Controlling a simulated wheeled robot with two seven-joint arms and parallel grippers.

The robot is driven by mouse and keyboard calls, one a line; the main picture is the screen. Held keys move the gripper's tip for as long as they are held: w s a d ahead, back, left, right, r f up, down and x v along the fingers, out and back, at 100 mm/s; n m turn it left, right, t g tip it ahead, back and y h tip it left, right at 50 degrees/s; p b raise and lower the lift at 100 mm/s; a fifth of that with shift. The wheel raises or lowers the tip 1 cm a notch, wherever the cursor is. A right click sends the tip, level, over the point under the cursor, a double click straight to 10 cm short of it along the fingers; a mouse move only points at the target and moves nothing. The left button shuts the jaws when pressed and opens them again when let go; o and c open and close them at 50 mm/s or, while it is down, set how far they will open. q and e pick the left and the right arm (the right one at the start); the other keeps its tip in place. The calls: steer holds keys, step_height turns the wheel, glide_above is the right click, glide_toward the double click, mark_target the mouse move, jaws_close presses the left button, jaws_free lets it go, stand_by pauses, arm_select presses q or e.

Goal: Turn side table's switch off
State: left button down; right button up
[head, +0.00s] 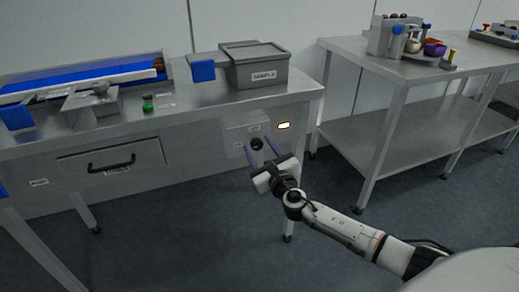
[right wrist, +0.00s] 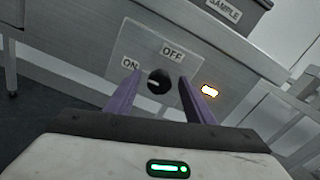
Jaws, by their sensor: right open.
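The switch is a round black knob (right wrist: 158,82) on a grey panel (right wrist: 175,60) on the front of the side table (head: 215,110). In the right wrist view, an ON label (right wrist: 130,64) is at its left and an OFF label (right wrist: 172,52) above it. A white mark shows on the knob, pointing toward the ON side. A lamp (right wrist: 209,90) beside the panel glows orange-white. My right gripper (right wrist: 160,92) is open, its purple fingers on either side of the knob in the picture; I cannot tell whether they touch it. The knob also shows in the head view (head: 256,144). My left gripper is not in view.
A drawer with a black handle (head: 111,164) is left of the panel. A grey SAMPLE box (head: 258,76), a blue conveyor (head: 85,78) and a green button (head: 148,104) are on the tabletop. Another metal table (head: 368,48) stands at the right. Floor between the tables is clear.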

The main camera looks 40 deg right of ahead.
steer(key=c, duration=1)
steer(key=shift+c, duration=0.2)
